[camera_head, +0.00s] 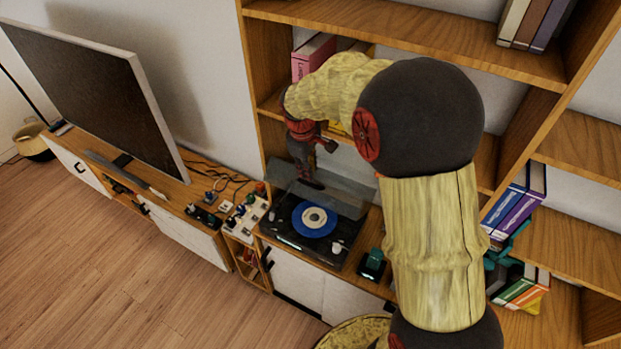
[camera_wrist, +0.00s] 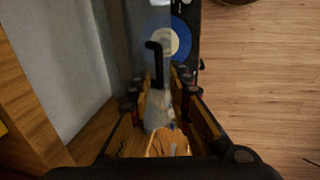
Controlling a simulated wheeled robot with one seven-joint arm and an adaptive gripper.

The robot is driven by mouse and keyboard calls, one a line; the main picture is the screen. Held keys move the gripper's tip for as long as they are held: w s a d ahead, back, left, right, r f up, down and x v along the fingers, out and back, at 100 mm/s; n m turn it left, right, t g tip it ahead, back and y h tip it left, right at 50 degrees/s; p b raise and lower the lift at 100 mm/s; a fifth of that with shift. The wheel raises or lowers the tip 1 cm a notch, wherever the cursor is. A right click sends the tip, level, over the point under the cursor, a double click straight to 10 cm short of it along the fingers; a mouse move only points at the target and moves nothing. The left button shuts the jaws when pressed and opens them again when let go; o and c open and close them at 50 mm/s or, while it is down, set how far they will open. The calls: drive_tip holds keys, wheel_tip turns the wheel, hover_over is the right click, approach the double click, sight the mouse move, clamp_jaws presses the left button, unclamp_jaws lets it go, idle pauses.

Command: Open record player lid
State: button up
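The record player (camera_head: 290,238) stands on the wooden cabinet, with a blue record (camera_head: 313,219) on it. Its grey see-through lid (camera_head: 342,200) appears raised and tilted at the back, with the record uncovered in front of it. My gripper (camera_head: 306,184) is by the lid, above the rear of the player; contact is unclear. In the wrist view, the fingers (camera_wrist: 160,88) stand apart, with a pale, blurry shape between them that I cannot identify. The blue record (camera_wrist: 168,38) and a black hooked part (camera_wrist: 156,60) show beyond the fingertips. The bluish-grey lid (camera_wrist: 118,45) shows to their left.
A mixer-like device (camera_head: 244,216) with knobs is left of the player. A small dark teal object (camera_head: 373,262) is to its right. Shelves with books (camera_head: 520,200) rise behind and right. A large television (camera_head: 100,90) stands at left. The wooden floor (camera_head: 110,260) in front is clear.

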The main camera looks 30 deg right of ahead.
drive_tip(key=shift+s+a+r, duration=0.1)
drive_tip(key=shift+s+r, duration=0.05)
drive_tip(key=shift+r, duration=0.65)
drive_tip(key=shift+s+a+r, duration=0.1)
drive_tip(key=shift+r, duration=0.65)
